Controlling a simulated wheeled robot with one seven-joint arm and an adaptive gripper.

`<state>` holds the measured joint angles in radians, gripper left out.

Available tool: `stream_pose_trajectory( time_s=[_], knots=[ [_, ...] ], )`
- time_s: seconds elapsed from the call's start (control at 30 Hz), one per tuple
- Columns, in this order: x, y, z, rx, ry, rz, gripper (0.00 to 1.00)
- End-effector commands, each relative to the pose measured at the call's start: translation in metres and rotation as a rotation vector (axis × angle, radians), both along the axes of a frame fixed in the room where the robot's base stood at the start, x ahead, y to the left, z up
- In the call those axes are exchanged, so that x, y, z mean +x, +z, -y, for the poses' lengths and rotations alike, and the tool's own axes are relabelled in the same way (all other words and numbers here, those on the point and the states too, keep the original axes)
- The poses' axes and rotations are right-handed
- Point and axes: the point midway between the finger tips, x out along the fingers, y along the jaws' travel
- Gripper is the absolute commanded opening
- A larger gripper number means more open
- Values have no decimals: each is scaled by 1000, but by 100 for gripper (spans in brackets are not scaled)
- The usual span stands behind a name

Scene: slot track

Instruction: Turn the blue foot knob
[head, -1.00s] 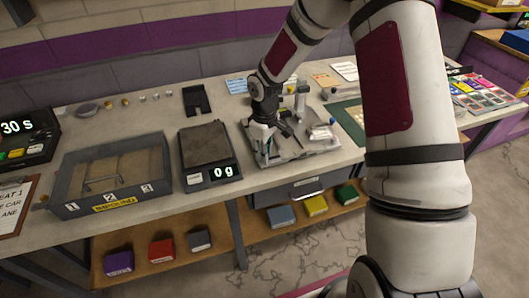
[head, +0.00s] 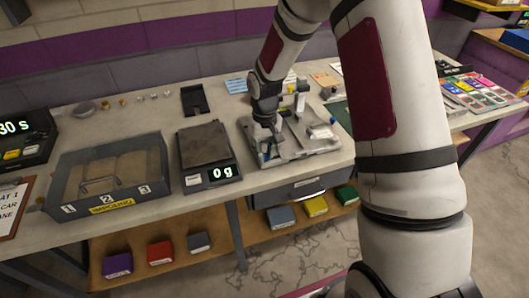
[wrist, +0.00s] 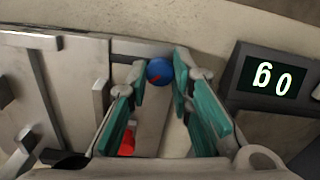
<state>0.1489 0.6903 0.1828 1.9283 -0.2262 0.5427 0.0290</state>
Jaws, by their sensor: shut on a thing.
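In the head view my gripper (head: 268,143) reaches down to the front left of the grey fixture (head: 318,143) on the bench. The knob is hidden there by the gripper.
A scale (head: 207,152) reading 0 g stands close left of the fixture, its display (wrist: 273,78) near my gripper in the wrist view. A grey bin (head: 155,195) marked IMPOUND is farther left. A red piece (wrist: 127,144) shows beside one finger. Coloured boxes sit on the lower shelf.

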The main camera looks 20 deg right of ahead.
Motion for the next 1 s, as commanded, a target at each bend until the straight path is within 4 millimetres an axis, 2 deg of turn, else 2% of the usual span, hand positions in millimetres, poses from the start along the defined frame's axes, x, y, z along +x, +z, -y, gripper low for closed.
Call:
stream_pose_trajectory(
  time_s=[0.33,0.37,0.4,0.43,0.77,0.87,1.0],
  knots=[
    [0,0,0,0,-2,0,0],
    [0,0,0,0,-1,0,27],
    [0,0,0,0,-1,0,36],
    [0,0,0,0,-1,0,41],
    [0,2,0,0,-1,1,41],
    [1,10,0,0,-1,4,41],
    [1,33,1,0,-3,6,41]
  ],
)
